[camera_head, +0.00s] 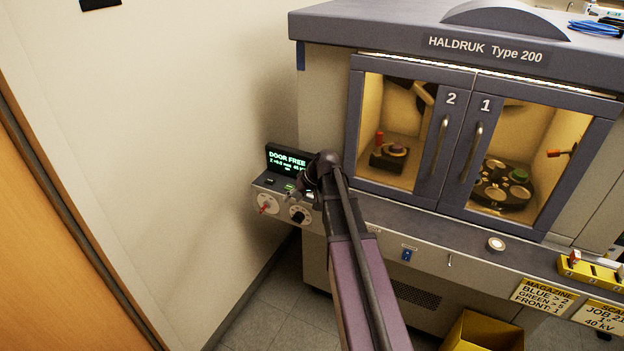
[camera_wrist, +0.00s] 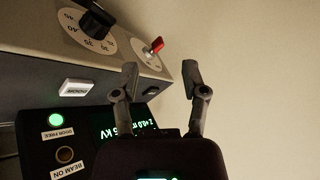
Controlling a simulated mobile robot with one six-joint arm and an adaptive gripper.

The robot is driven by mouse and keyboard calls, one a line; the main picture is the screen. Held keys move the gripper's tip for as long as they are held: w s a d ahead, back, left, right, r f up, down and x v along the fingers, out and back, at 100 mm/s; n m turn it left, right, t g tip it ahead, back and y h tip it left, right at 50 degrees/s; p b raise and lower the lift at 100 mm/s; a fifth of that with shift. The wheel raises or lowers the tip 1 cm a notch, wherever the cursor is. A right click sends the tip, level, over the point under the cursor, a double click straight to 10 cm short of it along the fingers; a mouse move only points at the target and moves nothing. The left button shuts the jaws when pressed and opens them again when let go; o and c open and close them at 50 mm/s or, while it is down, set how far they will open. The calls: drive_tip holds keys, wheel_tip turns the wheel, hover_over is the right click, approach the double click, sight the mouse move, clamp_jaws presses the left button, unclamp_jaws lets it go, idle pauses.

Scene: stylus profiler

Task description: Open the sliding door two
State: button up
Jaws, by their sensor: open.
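Sliding door two (camera_head: 449,110) is the left glass door of the cabinet, marked "2", with a vertical metal handle (camera_head: 440,137). It stands closed against door one (camera_head: 487,120), which is marked "1". My gripper (camera_wrist: 160,75) is open and empty, its fingers over the control box (camera_head: 283,205) left of the cabinet, well away from the door handles. In the head view my arm partly hides the gripper. In the wrist view a white DOOR button (camera_wrist: 77,87) and a lit green DOOR FREE lamp (camera_wrist: 57,119) show. The display (camera_head: 287,159) reads "DOOR FREE".
The control box has a black dial knob (camera_wrist: 97,22) and a red-pointer knob (camera_wrist: 154,47) near my fingers. A BEAM ON lamp (camera_wrist: 65,155) looks dark. A wall (camera_head: 190,110) is close on the left. A yellow bin (camera_head: 484,335) stands below the cabinet.

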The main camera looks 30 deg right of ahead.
drive_tip(key=s+a+f+g+h, duration=0.1)
drive_tip(key=s+a+g+h, duration=0.1)
drive_tip(key=s+a, duration=0.5)
drive_tip(key=s+a+f+g+h, duration=0.2)
drive_tip(key=s+a, duration=0.5)
drive_tip(key=s, duration=0.6)
drive_tip(key=shift+h, duration=0.7)
drive_tip(key=shift+f, duration=0.1)
